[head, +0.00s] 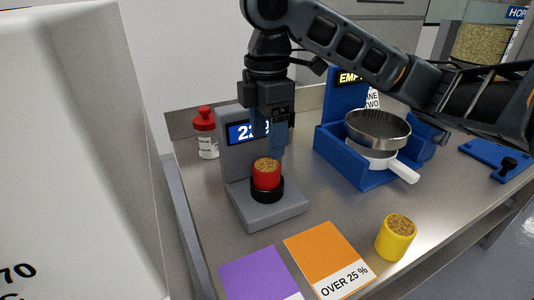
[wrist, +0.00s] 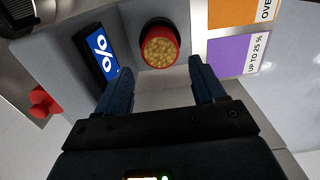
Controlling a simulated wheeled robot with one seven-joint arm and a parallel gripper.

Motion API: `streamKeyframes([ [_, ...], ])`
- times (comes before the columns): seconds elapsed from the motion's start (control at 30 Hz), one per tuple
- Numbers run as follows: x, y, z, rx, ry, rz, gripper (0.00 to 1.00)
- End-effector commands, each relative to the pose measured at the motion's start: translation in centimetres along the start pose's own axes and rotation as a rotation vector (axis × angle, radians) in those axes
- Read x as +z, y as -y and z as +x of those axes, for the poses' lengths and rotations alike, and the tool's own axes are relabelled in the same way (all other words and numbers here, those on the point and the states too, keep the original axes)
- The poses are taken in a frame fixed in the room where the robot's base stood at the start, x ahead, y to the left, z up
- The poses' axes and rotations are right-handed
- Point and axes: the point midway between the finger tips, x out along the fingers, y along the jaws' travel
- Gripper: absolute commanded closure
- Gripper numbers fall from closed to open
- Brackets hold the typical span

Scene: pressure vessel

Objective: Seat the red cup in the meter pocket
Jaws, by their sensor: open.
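The red cup (head: 266,179), full of grain-like pellets, stands upright in the black round pocket (head: 267,194) of the grey meter (head: 237,205). The pocket's ring surrounds its lower part. The meter's blue display (head: 236,133) is lit, its digits partly hidden by my gripper. My gripper (head: 276,150) is open and empty, just above and behind the cup. In the wrist view, the two fingers of my gripper (wrist: 162,80) are spread apart. The red cup (wrist: 160,47) lies just beyond the fingertips, between their lines and clear of both.
A yellow cup (head: 393,239) of pellets stands at the right front. Purple (head: 257,273) and orange (head: 328,258) cards lie in front of the meter. A red-capped bottle (head: 206,135) stands behind left. A blue stand (head: 340,160) with a round sieve (head: 378,133) is at right.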

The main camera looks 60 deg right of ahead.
Motion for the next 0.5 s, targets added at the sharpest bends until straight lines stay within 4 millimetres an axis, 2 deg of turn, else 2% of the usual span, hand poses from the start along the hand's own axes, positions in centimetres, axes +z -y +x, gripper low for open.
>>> streamKeyframes([
  [0.03, 0.0, -0.1, -1.0, 0.003, 0.002, -0.001, 0.31],
  [0.2, 0.0, -0.1, -3.2, 0.001, 0.0, 0.001, 0.31],
  [0.5, 0.0, 0.0, -4.1, -0.001, -0.001, 0.0, 0.31],
])
